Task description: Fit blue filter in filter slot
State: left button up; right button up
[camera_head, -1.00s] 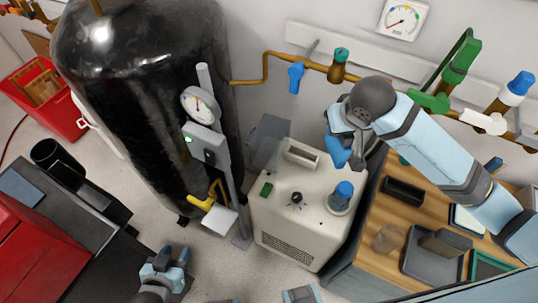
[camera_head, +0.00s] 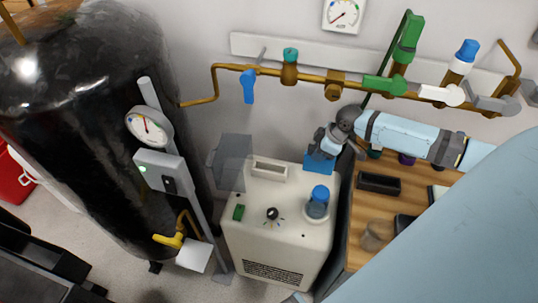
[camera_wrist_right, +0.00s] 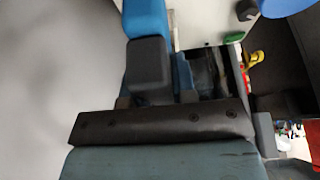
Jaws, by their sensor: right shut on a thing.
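The blue filter (camera_head: 318,163) is held in my right gripper (camera_head: 328,143), above the back right corner of the white machine (camera_head: 268,222). In the right wrist view, blue (camera_wrist_right: 146,18) shows beside a grey finger of the right gripper (camera_wrist_right: 158,72). The filter slot (camera_head: 268,170) is a raised rectangular opening at the back of the machine's top. The filter is to the right of the slot and apart from it. A grey flap (camera_head: 231,155) stands at the slot's left. My left gripper is out of view.
A blue-capped bottle (camera_head: 317,203) and a black knob (camera_head: 272,213) are on the machine's top. A brass pipe with valves (camera_head: 290,73) runs along the wall behind. A wooden bench (camera_head: 362,215) is at right, a black tank (camera_head: 90,130) at left.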

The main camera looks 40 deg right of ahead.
jog(key=w+a, duration=1.1)
jog(key=w, duration=0.2)
jog(key=shift+s+d+f, duration=0.1)
jog(key=shift+s+f, duration=0.1)
jog(key=shift+f, duration=1.55)
jog(key=shift+s+d+f, duration=0.1)
jog(key=shift+s+f, duration=0.05)
jog(key=shift+f, duration=1.6)
jog(key=o, duration=0.9)
jog(key=shift+f, duration=0.1)
jog(key=v, duration=0.7)
jog(key=shift+s+r, duration=0.1)
jog(key=shift+r, duration=0.25)
